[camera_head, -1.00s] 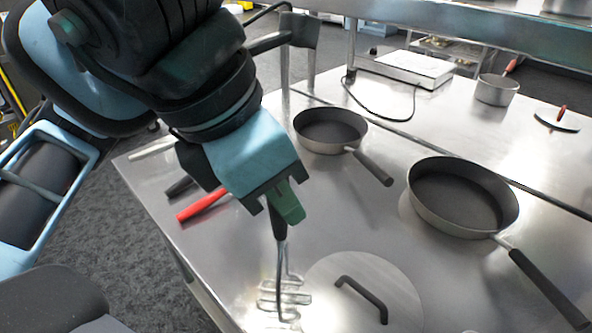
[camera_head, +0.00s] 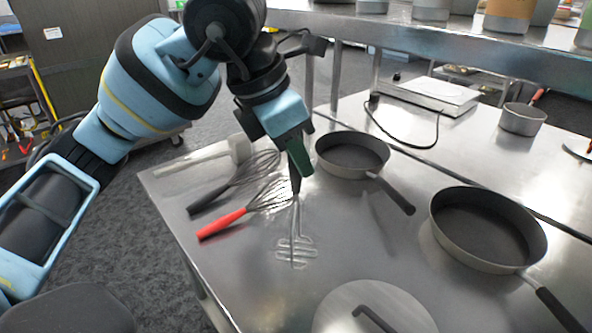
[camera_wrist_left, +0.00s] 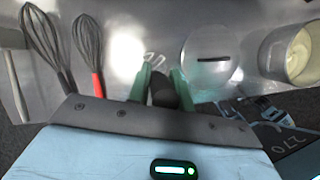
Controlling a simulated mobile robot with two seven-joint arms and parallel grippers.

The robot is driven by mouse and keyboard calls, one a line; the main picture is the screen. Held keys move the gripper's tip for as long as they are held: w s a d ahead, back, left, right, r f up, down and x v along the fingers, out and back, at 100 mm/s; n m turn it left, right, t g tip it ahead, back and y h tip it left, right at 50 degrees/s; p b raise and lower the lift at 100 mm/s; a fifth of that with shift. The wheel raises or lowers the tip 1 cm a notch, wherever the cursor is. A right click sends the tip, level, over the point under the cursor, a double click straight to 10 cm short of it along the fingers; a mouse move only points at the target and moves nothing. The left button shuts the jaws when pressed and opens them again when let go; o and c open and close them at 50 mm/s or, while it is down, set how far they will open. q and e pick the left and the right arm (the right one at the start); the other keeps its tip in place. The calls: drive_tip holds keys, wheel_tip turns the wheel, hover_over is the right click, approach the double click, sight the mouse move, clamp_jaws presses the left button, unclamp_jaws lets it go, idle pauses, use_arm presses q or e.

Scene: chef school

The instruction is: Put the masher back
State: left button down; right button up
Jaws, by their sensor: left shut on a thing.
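The masher (camera_head: 296,246) has a dark handle and a bent wire head. My left gripper (camera_head: 296,165) is shut on its handle and holds it upright, wire head down, over the near-left part of the steel table (camera_head: 385,255). I cannot tell whether the wire head touches the table. In the left wrist view, the masher's dark handle (camera_wrist_left: 163,92) sits between the green fingers of my left gripper (camera_wrist_left: 160,85), with part of the wire head beyond. My right gripper is not in view.
A red-handled whisk (camera_head: 222,224), a black-handled whisk (camera_head: 210,200) and a pale mallet-like tool (camera_head: 190,160) lie left of the masher. Two pans (camera_head: 352,152) (camera_head: 487,228) stand right. A round lid (camera_head: 340,300) lies in front. Table between lid and small pan is clear.

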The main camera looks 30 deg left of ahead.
sight(296, 170)
use_arm(q)
drive_tip(key=shift+w+a+f, duration=0.1)
drive_tip(key=shift+f, duration=0.8)
drive_tip(key=shift+w+a+f, duration=0.1)
drive_tip(key=shift+f, duration=0.8)
drive_tip(key=shift+f, duration=0.2)
drive_tip(key=c, duration=1.3)
unclamp_jaws()
drive_tip(key=shift+o, duration=0.2)
drive_tip(key=shift+r, duration=0.1)
drive_tip(key=shift+r, duration=0.3)
drive_tip(key=p+v, duration=0.1)
drive_tip(key=v, duration=1)
drive_tip(key=shift+s+r, duration=0.2)
drive_tip(key=shift+r, duration=0.1)
drive_tip(key=shift+o, duration=0.3)
